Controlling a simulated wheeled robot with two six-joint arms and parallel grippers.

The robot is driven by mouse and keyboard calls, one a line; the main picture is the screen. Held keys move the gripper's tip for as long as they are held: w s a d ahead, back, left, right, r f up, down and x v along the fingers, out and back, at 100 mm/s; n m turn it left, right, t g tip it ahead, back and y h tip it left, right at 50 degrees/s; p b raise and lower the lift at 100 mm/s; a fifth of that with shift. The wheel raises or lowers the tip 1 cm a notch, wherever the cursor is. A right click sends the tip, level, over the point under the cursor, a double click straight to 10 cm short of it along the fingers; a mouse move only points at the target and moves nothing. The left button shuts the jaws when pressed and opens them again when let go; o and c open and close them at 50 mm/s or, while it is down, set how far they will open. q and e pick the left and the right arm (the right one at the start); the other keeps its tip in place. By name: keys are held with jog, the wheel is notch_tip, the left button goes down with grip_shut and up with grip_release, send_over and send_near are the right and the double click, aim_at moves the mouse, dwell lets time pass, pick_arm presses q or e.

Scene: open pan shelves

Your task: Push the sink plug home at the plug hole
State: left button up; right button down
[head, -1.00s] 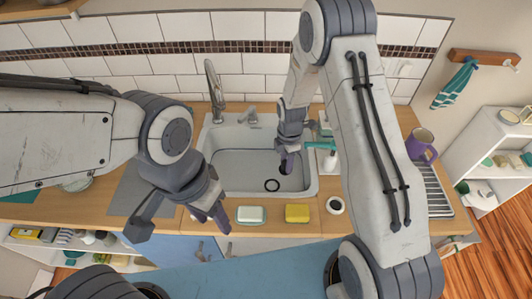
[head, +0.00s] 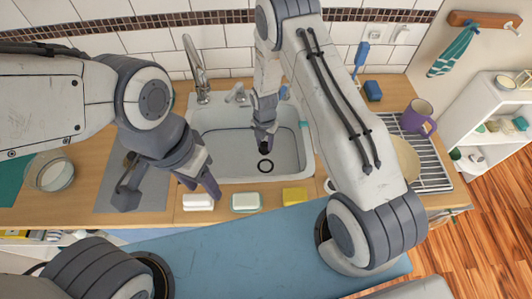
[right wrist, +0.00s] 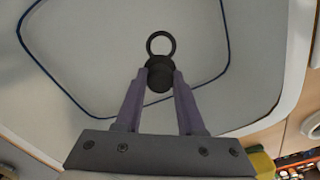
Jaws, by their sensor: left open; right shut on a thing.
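The sink plug (right wrist: 158,75) is small and dark, held between the purple fingertips of my right gripper (right wrist: 157,80). In the head view the right gripper (head: 264,139) reaches down into the basin of the sink (head: 228,150). The plug hole (head: 265,165) shows as a black ring on the basin floor, just below the gripper in the picture. In the right wrist view the ring (right wrist: 161,43) lies just beyond the plug, which covers its near edge. I cannot tell the plug's height above the floor. My left gripper (head: 205,183) is open and empty, in front of the sink.
A white soap bar (head: 198,202), a pale green-edged block (head: 246,203) and a yellow sponge (head: 295,197) line the counter's front edge. The tap (head: 194,65) stands behind the sink. A purple mug (head: 417,116) is at the right, a glass bowl (head: 50,172) at the left.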

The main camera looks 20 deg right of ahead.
aim_at(266, 152)
notch_tip(266, 152, down, 6)
jog(key=shift+d+r+b, duration=0.1)
jog(key=shift+r+b, duration=0.15)
jog(key=shift+b, duration=0.5)
jog(key=shift+f+b, duration=2.1)
jog(key=shift+f, duration=0.15)
jog(key=shift+d, duration=0.1)
jog(key=shift+f+b, duration=0.4)
jog(key=shift+b, duration=0.05)
